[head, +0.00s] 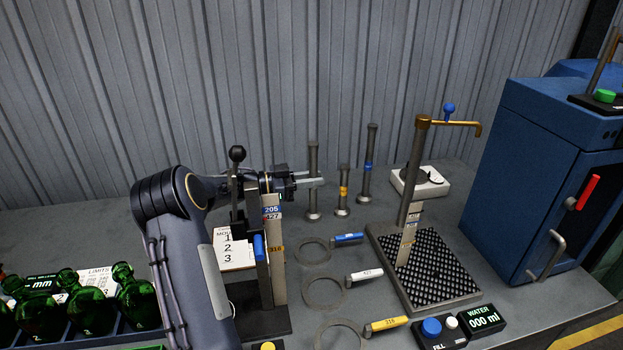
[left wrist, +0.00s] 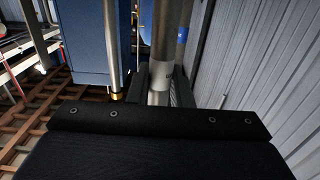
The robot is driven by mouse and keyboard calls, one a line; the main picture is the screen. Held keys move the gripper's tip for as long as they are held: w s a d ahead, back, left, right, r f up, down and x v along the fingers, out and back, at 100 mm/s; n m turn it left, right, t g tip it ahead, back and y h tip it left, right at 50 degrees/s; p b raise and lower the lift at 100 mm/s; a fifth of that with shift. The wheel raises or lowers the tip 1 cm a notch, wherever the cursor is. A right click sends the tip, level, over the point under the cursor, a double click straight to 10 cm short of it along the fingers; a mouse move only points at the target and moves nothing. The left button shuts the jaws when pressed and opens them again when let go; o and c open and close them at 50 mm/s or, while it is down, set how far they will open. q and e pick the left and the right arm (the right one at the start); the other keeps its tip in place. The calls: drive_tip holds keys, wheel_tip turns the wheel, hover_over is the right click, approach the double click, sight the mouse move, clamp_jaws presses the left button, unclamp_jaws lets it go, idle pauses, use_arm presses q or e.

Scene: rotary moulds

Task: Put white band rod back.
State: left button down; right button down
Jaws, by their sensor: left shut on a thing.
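The white band rod (head: 313,202) is a grey metal rod with a wide round foot, standing upright at the back of the bench. My left gripper (head: 312,183) is shut on it around mid-height, coming in from the left. In the left wrist view the rod (left wrist: 166,30) runs between the fingers, with its pale band (left wrist: 160,76) just above the black gripper body. The foot appears to be at bench level; I cannot tell whether it touches. The yellow band rod (head: 343,190) and the taller blue band rod (head: 368,165) stand upright to its right. My right gripper is not in view.
A measuring stand (head: 277,285) is close below my left wrist. Three rings with tagged handles, including the blue one (head: 347,238), lie in front of the rods. A brass-tap post on a drip tray (head: 470,290) and a blue cabinet (head: 510,160) are right. Green bottles (head: 137,300) stand left.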

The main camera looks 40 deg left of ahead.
use_arm(q)
drive_tip(key=shift+r, duration=0.1)
drive_tip(key=c, duration=1.3)
unclamp_jaws()
drive_tip(key=b+v, duration=0.1)
drive_tip(key=v, duration=1.1)
drive_tip(key=shift+s, duration=0.1)
